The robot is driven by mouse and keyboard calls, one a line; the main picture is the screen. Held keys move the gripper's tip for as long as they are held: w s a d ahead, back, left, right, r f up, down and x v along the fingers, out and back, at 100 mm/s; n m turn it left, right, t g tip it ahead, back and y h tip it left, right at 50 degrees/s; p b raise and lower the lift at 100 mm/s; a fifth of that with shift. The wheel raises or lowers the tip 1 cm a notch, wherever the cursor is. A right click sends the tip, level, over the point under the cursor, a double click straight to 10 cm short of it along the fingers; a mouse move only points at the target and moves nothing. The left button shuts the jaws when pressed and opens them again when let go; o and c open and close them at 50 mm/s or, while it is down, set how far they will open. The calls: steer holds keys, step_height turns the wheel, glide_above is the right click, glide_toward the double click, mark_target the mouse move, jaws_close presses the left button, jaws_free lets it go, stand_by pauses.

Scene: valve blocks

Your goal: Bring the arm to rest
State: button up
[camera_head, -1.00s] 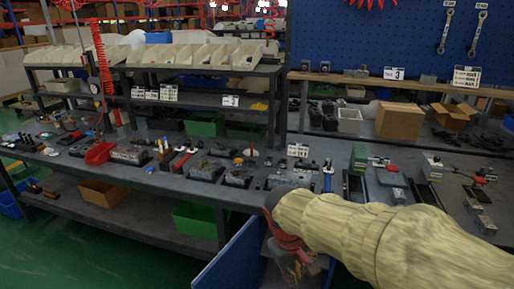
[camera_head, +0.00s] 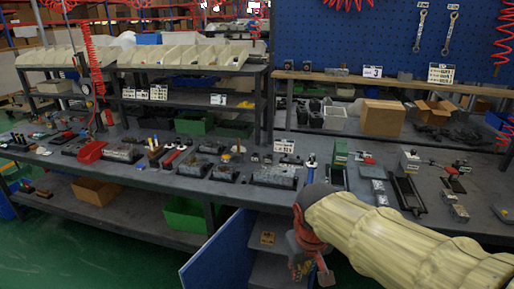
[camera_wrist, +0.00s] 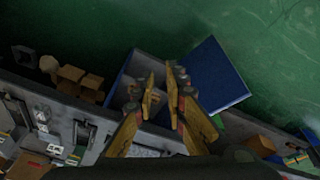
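My arm, in a pale yellow sleeve (camera_head: 405,235), reaches in from the lower right of the head view. My gripper (camera_head: 312,272) hangs at its end, red and dark, in front of the workbench (camera_head: 235,185) and beside an open blue cabinet door (camera_head: 222,255). In the wrist view my gripper (camera_wrist: 162,85) shows two brownish fingers with a narrow gap between their tips. Nothing is seen held between them. Past the fingers lie the blue door (camera_wrist: 215,75) and the green floor (camera_wrist: 265,60).
Valve blocks (camera_head: 272,176) and small tools cover the bench top. A green bin (camera_head: 185,215) and a cardboard box (camera_head: 97,191) sit on the lower shelf. A blue pegboard (camera_head: 390,45) stands behind. Open green floor (camera_head: 90,250) lies at the front left.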

steer(key=s+d+r+m+t+p, duration=0.1)
steer(key=s+d+r+p, duration=0.1)
steer(key=s, duration=0.5)
steer(key=s+d+r+m+t+p, duration=0.1)
steer(key=s+d+r+m, duration=0.1)
steer(key=s+d+r, duration=0.3)
steer(key=shift+s+d+r+t+p, duration=0.15)
steer(key=shift+s+d+t+p, duration=0.25)
steer(key=shift+s+d, duration=0.7)
steer(key=shift+s+a, duration=0.1)
steer(key=shift+s, duration=0.1)
